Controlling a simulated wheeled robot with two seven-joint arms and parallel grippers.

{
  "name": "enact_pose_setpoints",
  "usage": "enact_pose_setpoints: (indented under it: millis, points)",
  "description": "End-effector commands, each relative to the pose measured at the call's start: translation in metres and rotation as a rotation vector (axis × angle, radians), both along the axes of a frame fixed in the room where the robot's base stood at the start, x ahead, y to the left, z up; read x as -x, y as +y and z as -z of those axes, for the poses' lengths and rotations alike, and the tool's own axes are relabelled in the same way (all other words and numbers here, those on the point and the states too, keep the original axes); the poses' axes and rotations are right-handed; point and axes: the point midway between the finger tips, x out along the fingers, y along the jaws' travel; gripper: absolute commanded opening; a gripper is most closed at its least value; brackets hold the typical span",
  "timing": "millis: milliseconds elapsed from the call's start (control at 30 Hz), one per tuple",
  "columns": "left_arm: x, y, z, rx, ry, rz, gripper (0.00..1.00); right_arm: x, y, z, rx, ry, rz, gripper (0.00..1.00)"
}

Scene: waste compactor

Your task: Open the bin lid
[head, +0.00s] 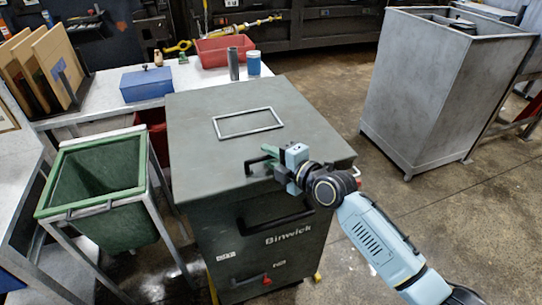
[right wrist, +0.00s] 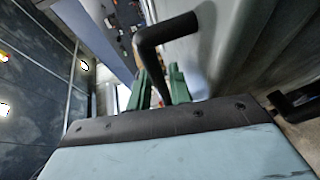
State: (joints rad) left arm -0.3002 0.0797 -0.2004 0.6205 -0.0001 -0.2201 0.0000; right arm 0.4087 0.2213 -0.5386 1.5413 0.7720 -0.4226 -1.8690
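The bin (head: 265,245) is a dark grey-green box marked "Binwick". Its flat lid (head: 200,110) lies closed on top, with a rectangular frame on it. A black bar handle (head: 257,162) sits at the lid's front edge and also shows in the right wrist view (right wrist: 165,35). My right gripper (head: 272,158) is at the right part of this handle. In the right wrist view its green fingers (right wrist: 164,85) stand close on both sides of the bar, which fills the narrow gap. Their contact is partly hidden. My left gripper is not in view.
An open green bin (head: 140,160) in a metal frame stands left of the bin. A white table (head: 110,88) behind holds a blue box (head: 146,84), a red tray (head: 224,50) and cups. A tall grey metal container (head: 415,95) stands right. Floor between is clear.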

Motion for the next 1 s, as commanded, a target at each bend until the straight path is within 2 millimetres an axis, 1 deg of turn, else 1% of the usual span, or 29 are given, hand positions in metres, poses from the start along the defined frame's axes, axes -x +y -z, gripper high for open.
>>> enact_pose_setpoints:
  millis: [33, 133, 433, 567, 667, 767, 867, 1000]
  points:
    - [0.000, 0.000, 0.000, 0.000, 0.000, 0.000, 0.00, 0.000, 0.000, 0.000, 0.000, 0.000, 0.000, 0.14]
    - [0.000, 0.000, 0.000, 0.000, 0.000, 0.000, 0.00, 0.000, 0.000, 0.000, 0.000, 0.000, 0.000, 0.01]
    - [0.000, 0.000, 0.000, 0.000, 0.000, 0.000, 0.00, 0.000, 0.000, 0.000, 0.000, 0.000, 0.000, 0.00]
    - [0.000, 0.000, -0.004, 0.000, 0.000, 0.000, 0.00, 0.000, 0.000, -0.005, 0.002, 0.005, 0.000, 0.00]
    - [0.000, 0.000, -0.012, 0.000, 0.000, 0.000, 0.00, -0.001, 0.000, -0.013, 0.005, 0.015, 0.000, 0.00]
    - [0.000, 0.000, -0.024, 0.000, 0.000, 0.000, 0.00, -0.002, 0.001, -0.025, 0.011, 0.032, 0.000, 0.00]
    - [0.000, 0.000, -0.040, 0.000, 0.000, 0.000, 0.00, -0.005, 0.001, -0.042, 0.019, 0.058, 0.000, 0.00]
    - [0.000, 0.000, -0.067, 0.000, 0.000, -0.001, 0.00, -0.009, 0.002, -0.070, 0.034, 0.103, -0.001, 0.00]
